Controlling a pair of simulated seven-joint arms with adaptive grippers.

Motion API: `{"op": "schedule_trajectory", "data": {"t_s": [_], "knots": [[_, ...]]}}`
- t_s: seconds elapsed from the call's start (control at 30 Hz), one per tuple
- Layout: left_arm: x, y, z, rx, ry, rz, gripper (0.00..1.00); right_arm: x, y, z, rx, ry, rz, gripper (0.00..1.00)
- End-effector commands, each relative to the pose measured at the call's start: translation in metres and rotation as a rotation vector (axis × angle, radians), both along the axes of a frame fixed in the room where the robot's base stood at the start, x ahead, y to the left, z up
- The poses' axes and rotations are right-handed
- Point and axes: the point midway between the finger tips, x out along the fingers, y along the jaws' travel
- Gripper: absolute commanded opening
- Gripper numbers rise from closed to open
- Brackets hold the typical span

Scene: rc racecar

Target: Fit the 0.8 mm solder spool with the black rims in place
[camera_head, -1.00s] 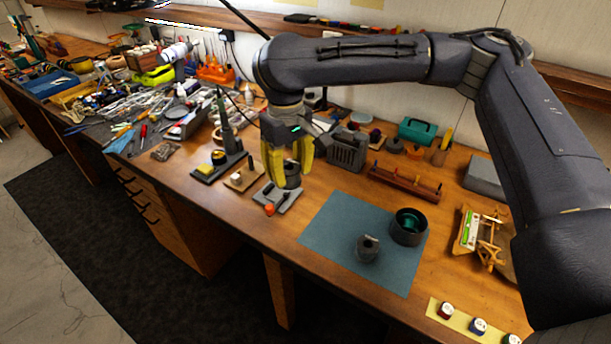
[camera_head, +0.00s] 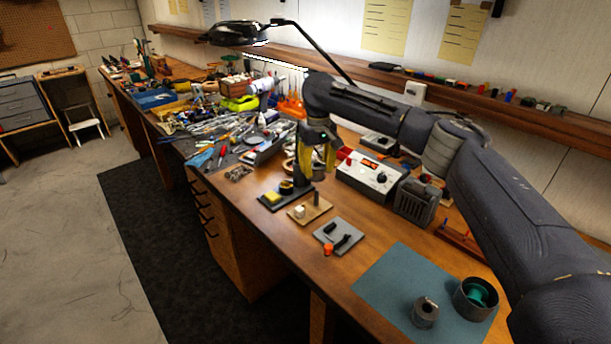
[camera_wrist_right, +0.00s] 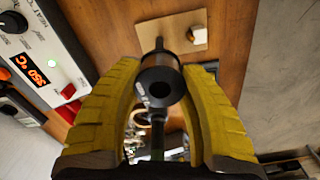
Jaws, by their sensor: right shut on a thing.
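A spool with black rims (camera_wrist_right: 161,80) sits between the yellow fingers of my right gripper (camera_wrist_right: 165,100) in the wrist view, its round end facing the camera. A pale mark shows on its side, too small to read. In the head view my right gripper (camera_head: 318,168) is shut on it above the bench, behind a wooden base (camera_head: 322,209) with an upright dark peg (camera_head: 316,198). The same base (camera_wrist_right: 182,28) and peg (camera_wrist_right: 159,43) show just beyond the spool in the wrist view. Whether spool and peg touch cannot be told. My left gripper is not in view.
A station with a red display (camera_head: 370,175) stands right of the gripper. A blue mat (camera_head: 385,290) holds a grey spool (camera_head: 425,312) and a dark round container (camera_head: 462,300).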

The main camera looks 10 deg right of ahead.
Motion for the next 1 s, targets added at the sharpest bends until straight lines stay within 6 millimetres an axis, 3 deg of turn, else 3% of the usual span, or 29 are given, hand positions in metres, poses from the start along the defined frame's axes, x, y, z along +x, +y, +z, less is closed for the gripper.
{"op": "schedule_trajectory", "data": {"t_s": [0.27, 0.73, 1.0], "knots": [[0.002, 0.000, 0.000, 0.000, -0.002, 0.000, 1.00, -0.001, 0.000, -0.004, 0.001, -0.001, 0.038, 0.02], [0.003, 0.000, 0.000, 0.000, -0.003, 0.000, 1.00, -0.001, 0.001, -0.035, 0.002, 0.000, 0.037, 0.02], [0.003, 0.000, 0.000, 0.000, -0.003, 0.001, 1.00, -0.001, 0.000, -0.041, 0.000, -0.002, 0.038, 0.02]]}}
